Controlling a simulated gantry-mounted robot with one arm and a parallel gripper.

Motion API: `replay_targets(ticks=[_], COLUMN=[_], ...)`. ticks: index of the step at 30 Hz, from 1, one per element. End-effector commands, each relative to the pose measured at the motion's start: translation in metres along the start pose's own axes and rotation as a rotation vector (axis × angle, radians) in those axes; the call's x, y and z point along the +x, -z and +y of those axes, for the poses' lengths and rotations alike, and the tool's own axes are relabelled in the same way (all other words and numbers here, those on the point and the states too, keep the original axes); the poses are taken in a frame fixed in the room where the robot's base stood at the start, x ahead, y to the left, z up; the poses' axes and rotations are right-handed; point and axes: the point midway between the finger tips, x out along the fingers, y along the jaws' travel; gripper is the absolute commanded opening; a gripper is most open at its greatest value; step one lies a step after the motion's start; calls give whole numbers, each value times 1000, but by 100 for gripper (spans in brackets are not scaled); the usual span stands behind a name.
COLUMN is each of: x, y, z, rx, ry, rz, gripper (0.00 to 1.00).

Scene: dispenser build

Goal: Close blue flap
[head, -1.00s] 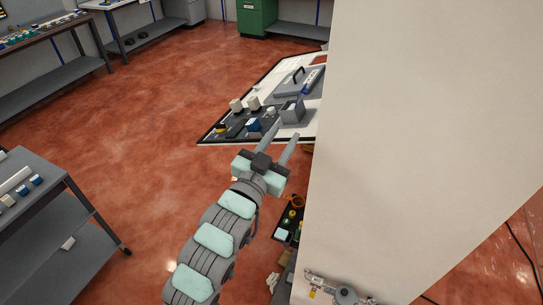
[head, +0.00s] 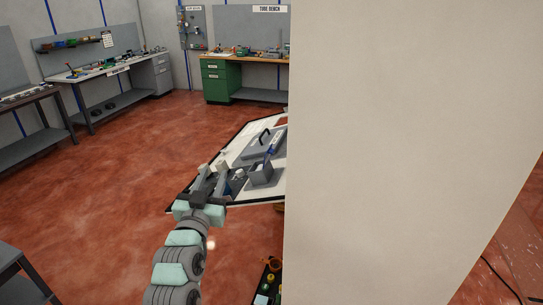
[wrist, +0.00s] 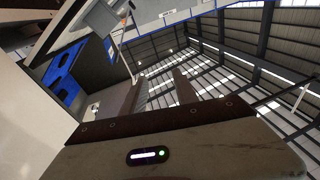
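My gripper (head: 213,174) is at the near left edge of the white worktop (head: 232,148) in the head view. Its two fingers stand apart with nothing seen between them. A small grey box (head: 262,174) stands on the worktop to the right of the fingers. A blue part (head: 268,153) shows just above this box. In the wrist view a blue panel with dark openings (wrist: 63,75) is at the left, apart from the fingers. I cannot tell which blue part is the flap.
A large pale wall-like surface (head: 400,140) hides the right side of the worktop. A grey lidded case with a black handle (head: 265,138) lies farther back. A dark tray (head: 266,283) with small parts is below. Open red floor (head: 120,160) lies to the left.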

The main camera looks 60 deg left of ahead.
Motion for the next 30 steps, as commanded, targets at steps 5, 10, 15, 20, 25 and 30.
replay_targets(ticks=[5,10,15,20,25,30], x=[50,82,93,100,116,135], y=[-21,-21,-17,-17,-18,-22], z=[25,79,112,118,120,123], rx=[-9,29,62,68,69,68], ry=[-41,-136,-194,-203,-203,-202], rz=[-65,-106,-120,-122,-123,-126], gripper=[35,35,35,35,35,35])
